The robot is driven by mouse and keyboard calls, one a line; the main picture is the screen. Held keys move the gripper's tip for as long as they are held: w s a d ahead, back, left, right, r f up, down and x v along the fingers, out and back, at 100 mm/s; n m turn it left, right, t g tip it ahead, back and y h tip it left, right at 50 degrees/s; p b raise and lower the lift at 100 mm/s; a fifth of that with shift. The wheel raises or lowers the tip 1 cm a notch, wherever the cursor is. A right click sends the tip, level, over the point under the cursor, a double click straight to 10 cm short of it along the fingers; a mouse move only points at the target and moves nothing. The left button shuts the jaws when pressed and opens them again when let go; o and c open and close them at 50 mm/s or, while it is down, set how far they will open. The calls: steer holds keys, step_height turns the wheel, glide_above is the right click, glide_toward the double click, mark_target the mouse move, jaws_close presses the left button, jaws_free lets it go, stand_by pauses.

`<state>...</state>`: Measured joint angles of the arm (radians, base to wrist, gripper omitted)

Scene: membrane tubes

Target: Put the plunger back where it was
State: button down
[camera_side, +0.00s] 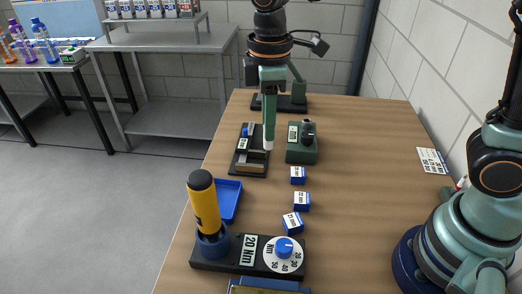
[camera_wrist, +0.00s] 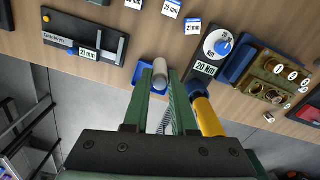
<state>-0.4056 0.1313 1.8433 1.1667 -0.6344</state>
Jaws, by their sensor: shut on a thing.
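My gripper (camera_side: 267,128) hangs point-down in the side view, in front of the right edge of the black gauge board. In the wrist view its two green fingers (camera_wrist: 160,95) are shut on a pale cylinder, seemingly the plunger (camera_wrist: 161,74). The plunger's pale lower end shows below the fingers in the side view (camera_side: 268,145). It looks roughly upright; I cannot tell whether it touches anything below. The fingers hide its upper part. In the wrist view, the blue tray (camera_wrist: 143,75) lies partly behind the fingers.
The gauge board (camera_side: 238,160) lies left of my gripper, a dark green block (camera_side: 301,156) with a black knob to its right. Several small labelled boxes (camera_side: 301,201) sit in front. A yellow-handled tool (camera_side: 204,203) stands tall beside the dial unit (camera_side: 284,254).

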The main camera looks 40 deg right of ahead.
mark_target(268, 147)
step_height(268, 147, down, 17)
steer(key=shift+f, duration=0.15)
steer(key=shift+f, duration=0.15)
stand_by(0.4)
steer(key=c, duration=0.7)
jaws_free()
step_height(268, 147, up, 12)
steer(key=shift+r, duration=0.1)
steer(key=s+d+r+m+t, duration=0.2)
steer(key=d+r+m, duration=0.1)
steer(key=d+m, duration=0.1)
steer(key=s+d+r+m+t, duration=0.1)
steer(key=s+d+r+m, duration=0.1)
steer(key=d, duration=0.4)
steer(key=s+d+r+m+t, duration=0.2)
steer(key=s+d+r+m, duration=0.1)
steer(key=d+r+m, duration=0.1)
steer(key=shift+d+r+m+t, duration=0.35)
steer(key=shift+d+m, duration=0.25)
steer(key=shift+m, duration=0.4)
